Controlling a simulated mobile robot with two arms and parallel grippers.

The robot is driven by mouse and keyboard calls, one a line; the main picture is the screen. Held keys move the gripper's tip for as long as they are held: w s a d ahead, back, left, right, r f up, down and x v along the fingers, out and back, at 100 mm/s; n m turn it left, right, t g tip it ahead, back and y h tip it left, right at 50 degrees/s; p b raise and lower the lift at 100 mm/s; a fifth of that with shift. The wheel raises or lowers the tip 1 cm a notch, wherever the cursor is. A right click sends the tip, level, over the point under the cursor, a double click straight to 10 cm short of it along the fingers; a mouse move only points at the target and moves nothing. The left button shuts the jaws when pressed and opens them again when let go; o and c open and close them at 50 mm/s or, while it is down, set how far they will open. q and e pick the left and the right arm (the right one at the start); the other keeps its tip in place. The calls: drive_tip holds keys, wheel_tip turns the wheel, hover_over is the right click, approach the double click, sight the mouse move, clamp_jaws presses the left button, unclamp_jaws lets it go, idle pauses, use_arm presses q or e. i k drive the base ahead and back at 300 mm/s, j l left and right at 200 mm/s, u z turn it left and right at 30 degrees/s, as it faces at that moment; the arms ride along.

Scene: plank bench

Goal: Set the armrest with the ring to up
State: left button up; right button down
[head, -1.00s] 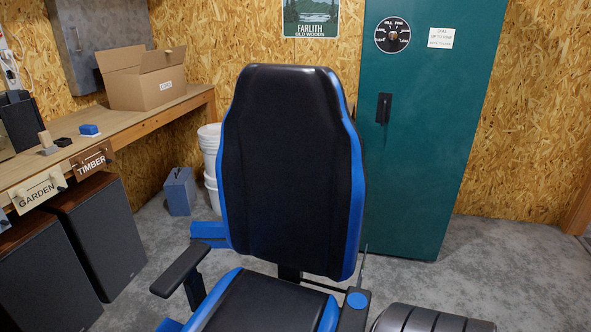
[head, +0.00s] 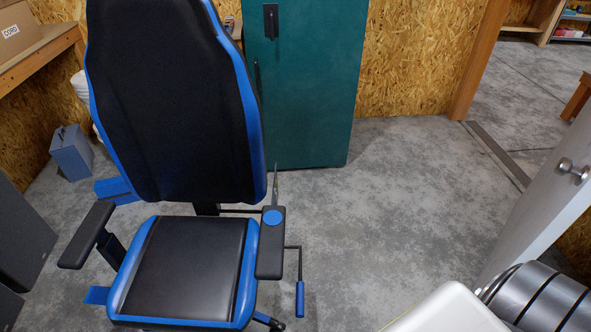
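A black and blue chair stands in front of me, with its tall backrest (head: 170,100) and its seat (head: 182,268) facing me. The left armrest (head: 86,235) is a plain black pad on a black post. The right armrest (head: 270,250) is a black pad with a round blue mark (head: 272,217) on top. A crank with a blue handle (head: 300,299) hangs at the seat's right side. Neither of my grippers is in view.
A teal cabinet (head: 309,100) stands behind the chair. A blue-grey box (head: 72,153) is on the floor at the left, near a bench. The grey floor (head: 400,200) right of the chair is clear. A pale door (head: 545,205) with a round knob stands at the far right.

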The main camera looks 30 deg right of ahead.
sight(270, 256)
drive_tip(key=z, duration=0.7)
